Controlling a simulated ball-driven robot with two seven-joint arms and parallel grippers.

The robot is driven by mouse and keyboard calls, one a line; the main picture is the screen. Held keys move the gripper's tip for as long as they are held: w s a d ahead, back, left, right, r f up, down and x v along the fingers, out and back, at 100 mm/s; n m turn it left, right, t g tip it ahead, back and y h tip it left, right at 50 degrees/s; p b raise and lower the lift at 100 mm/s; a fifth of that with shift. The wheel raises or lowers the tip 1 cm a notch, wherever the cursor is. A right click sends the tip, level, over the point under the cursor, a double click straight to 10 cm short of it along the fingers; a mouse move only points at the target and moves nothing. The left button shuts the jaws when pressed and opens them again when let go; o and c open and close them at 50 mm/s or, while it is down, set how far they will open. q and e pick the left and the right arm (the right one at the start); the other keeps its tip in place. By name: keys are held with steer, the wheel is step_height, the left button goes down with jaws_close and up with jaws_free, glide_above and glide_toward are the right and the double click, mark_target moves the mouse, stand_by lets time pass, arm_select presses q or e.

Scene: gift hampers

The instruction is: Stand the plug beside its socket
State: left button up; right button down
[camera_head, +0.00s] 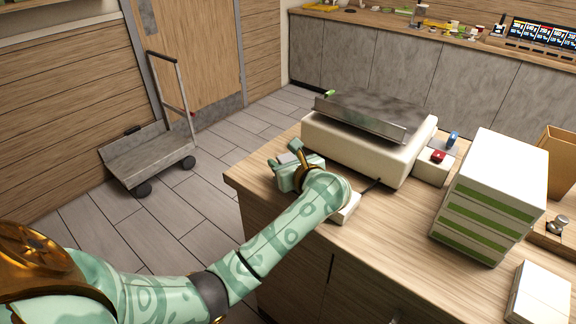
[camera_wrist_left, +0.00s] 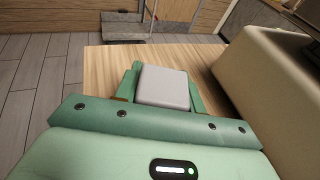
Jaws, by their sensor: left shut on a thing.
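My left gripper (camera_head: 293,160) reaches over the near left corner of the wooden counter (camera_head: 395,235). It is shut on a pale grey block, which I take to be the plug (camera_head: 287,158). In the left wrist view the grey plug (camera_wrist_left: 164,88) sits between the two green fingers of the gripper (camera_wrist_left: 162,84), with bare counter around it. I cannot tell whether it touches the counter. A low white block (camera_head: 347,209), possibly the socket, is partly hidden under my left wrist. My right gripper is not in view.
A cream machine with a metal top (camera_head: 365,140) stands just right of the gripper, also in the left wrist view (camera_wrist_left: 270,75). A small box with red and blue buttons (camera_head: 436,160) adjoins it. A white and green stack (camera_head: 490,200) stands right. A trolley (camera_head: 150,155) is on the floor.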

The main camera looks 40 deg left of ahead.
arm_select(q)
steer(key=shift+s+d+r, duration=0.1)
steer(key=shift+d+r, duration=0.05)
steer(key=shift+d, duration=0.25)
steer(key=shift+s, duration=0.1)
steer(key=shift+a, duration=0.2)
steer(key=o, duration=0.6)
steer(key=shift+a+f, duration=0.1)
steer(key=shift+f, duration=0.15)
steer(key=shift+c, duration=0.2)
steer(key=o, duration=0.4)
steer(key=shift+r, duration=0.15)
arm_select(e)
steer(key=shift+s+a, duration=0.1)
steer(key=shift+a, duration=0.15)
